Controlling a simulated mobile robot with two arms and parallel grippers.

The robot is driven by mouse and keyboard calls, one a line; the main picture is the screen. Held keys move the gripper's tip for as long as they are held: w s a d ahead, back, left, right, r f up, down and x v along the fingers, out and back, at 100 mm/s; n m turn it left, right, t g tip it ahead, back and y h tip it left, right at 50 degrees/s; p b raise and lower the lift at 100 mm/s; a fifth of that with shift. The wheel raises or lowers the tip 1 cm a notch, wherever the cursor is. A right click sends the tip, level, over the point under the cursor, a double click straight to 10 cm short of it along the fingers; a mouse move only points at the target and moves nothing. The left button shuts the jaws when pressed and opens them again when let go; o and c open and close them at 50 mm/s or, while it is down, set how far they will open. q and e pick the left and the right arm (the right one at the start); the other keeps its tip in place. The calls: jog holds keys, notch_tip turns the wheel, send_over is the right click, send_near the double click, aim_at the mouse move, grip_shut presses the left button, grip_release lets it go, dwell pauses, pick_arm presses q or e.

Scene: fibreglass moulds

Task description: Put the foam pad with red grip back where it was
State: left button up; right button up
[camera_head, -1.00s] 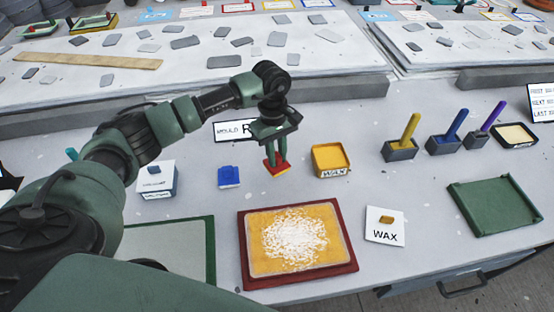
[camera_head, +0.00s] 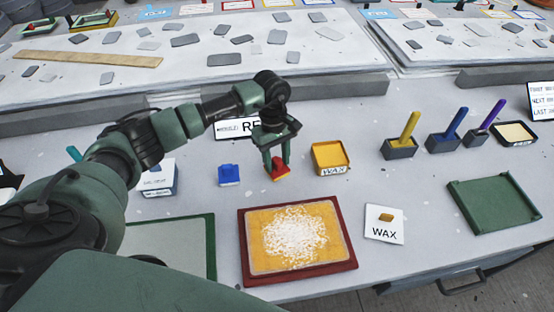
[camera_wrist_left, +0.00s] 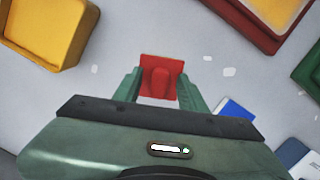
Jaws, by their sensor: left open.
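The foam pad with red grip (camera_head: 279,173) rests on the grey table, between the blue-gripped pad and the yellow wax box; its yellow foam edge shows under the red top. It also shows in the left wrist view (camera_wrist_left: 160,77), red with a raised grip in its middle. My left gripper (camera_head: 278,163) is open just above it, with one finger on each side of the red grip. In the left wrist view the spread fingers (camera_wrist_left: 160,85) stand apart from the grip. My right gripper is in no view.
A blue-gripped pad (camera_head: 229,176) lies to the left and a yellow wax box (camera_head: 331,157) to the right. A red-rimmed mould (camera_head: 345,271) with a white patch lies in front. A wax card (camera_head: 385,225) and green tray (camera_head: 493,205) are further right. Bare table surrounds the pad.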

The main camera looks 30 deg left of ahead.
aim_at(275, 156)
pick_arm(q)
notch_tip(275, 156, up, 12)
jog(key=a+b, duration=0.1)
jog(key=b, duration=0.2)
jog(key=shift+w, duration=0.4)
jog(key=shift+a, duration=0.1)
